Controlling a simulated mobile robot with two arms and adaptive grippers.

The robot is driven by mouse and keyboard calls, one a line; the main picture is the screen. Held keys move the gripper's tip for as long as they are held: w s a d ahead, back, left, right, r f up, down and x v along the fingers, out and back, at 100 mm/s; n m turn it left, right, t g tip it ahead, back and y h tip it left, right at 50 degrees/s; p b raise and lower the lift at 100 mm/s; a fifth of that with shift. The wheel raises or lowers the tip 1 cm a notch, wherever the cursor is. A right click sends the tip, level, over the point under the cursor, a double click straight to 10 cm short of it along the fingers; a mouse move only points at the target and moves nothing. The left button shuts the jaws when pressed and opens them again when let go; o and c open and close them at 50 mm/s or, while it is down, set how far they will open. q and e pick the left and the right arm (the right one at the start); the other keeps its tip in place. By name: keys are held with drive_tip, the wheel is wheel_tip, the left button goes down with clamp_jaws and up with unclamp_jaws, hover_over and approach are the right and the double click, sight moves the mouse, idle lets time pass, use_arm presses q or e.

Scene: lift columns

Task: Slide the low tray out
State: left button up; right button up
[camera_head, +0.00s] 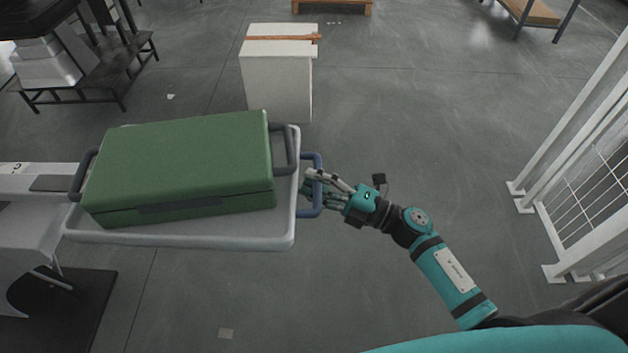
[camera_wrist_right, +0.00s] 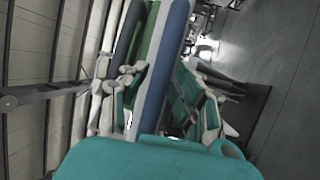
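The pale grey tray (camera_head: 270,231) lies level at the left in the head view, with a large green case (camera_head: 180,165) on it. A blue handle (camera_head: 319,203) sticks out from the tray's right side. My right gripper (camera_head: 308,186) is at this handle, with its fingers on both sides of the bar. In the right wrist view the blue bar (camera_wrist_right: 170,55) runs between the spread fingers, which look open around it. Part of the handle is hidden behind the fingers. My left gripper is not in view.
A pale grey stand (camera_head: 18,190) is beside the tray at the left. A white block (camera_head: 277,85) with a brown strip on top stands beyond the tray. White railing (camera_head: 580,140) is at the right. The floor between tray and railing is clear.

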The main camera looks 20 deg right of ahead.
drive_tip(key=shift+o, duration=0.6)
drive_tip(key=v, duration=1.2)
drive_tip(key=w+d+f+m+t+h, duration=0.1)
drive_tip(key=d+f+m+h, duration=0.1)
drive_tip(key=f+m+h, duration=0.4)
drive_tip(key=w+d+f+m+t+h, duration=0.1)
drive_tip(key=w+d+f+m+t, duration=0.2)
drive_tip(key=f, duration=0.5)
drive_tip(key=s+d+f+m+g+h, duration=0.1)
drive_tip(key=s+f+m+g+h, duration=0.2)
drive_tip(key=f, duration=0.6)
drive_tip(key=s+d+f+m+g+h, duration=0.1)
drive_tip(key=s+f+m+g+h, duration=0.2)
drive_tip(key=f+m, duration=0.4)
drive_tip(key=s+a+f+m+g+h, duration=0.2)
drive_tip(key=s+f+m+g, duration=0.15)
drive_tip(key=s+f, duration=1.15)
drive_tip(key=s+a+f+m+g, duration=0.1)
drive_tip(key=s+a+f+g, duration=0.1)
drive_tip(key=s, duration=0.6)
drive_tip(key=s+a+f+m+g, duration=0.1)
drive_tip(key=s+f+g, duration=0.3)
drive_tip(key=s, duration=0.4)
drive_tip(key=shift+a+f+g, duration=0.35)
drive_tip(key=shift+a, duration=0.2)
